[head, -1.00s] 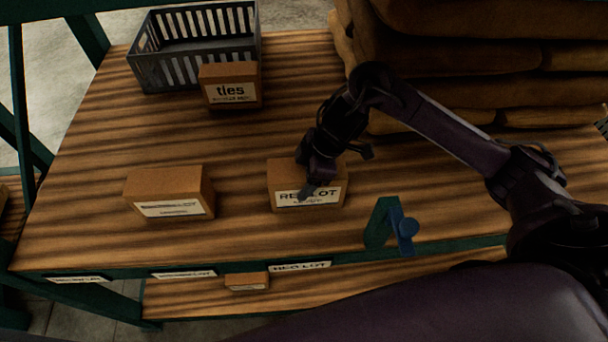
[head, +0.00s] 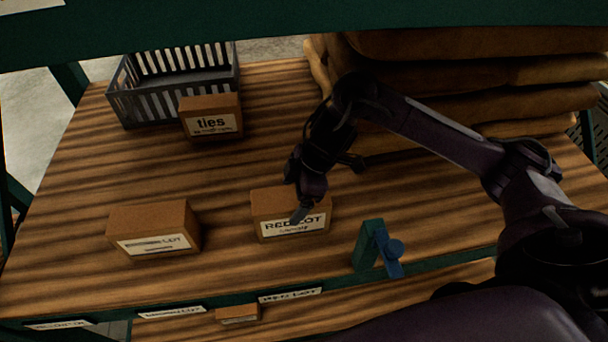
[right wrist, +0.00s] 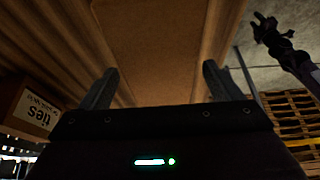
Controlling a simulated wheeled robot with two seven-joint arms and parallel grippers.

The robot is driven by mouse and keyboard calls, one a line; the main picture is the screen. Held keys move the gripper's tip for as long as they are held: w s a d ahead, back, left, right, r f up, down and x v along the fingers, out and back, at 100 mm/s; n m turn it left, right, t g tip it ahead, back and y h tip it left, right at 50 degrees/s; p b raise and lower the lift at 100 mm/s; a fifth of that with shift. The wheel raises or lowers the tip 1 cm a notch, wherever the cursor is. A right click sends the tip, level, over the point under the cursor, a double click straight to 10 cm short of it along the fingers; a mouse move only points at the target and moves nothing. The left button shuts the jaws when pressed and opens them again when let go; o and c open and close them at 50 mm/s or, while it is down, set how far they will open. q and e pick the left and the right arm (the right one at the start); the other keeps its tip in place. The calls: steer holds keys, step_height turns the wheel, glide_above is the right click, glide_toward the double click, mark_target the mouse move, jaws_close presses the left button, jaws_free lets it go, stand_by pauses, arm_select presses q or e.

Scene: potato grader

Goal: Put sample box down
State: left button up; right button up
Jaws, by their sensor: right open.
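The sample box is a brown carton with a white label that seems to read RED LOT (head: 312,222). It sits upright on the wooden table (head: 235,175), near the front edge. My right gripper (head: 298,205) is at the box, its lower part covering some of the top and label. In the right wrist view the fingers of my right gripper (right wrist: 160,88) are spread apart, with a brown box face (right wrist: 165,40) between and beyond them. Whether they touch it I cannot tell. A dark gripper, seemingly my left (right wrist: 265,25), shows at the upper right there; its jaws are unclear.
A similar carton (head: 150,220) stands to the left. A ties carton (head: 211,105) stands before a grey crate (head: 160,108). Stacked sacks (head: 450,75) fill the back right. A green-and-blue bracket (head: 372,245) stands at the front edge. A small carton (head: 238,314) lies below.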

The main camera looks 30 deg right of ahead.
steer(key=v, duration=0.8)
steer(key=shift+s+d+r, duration=0.1)
steer(key=shift+d+r, duration=0.05)
steer(key=shift+r, duration=0.05)
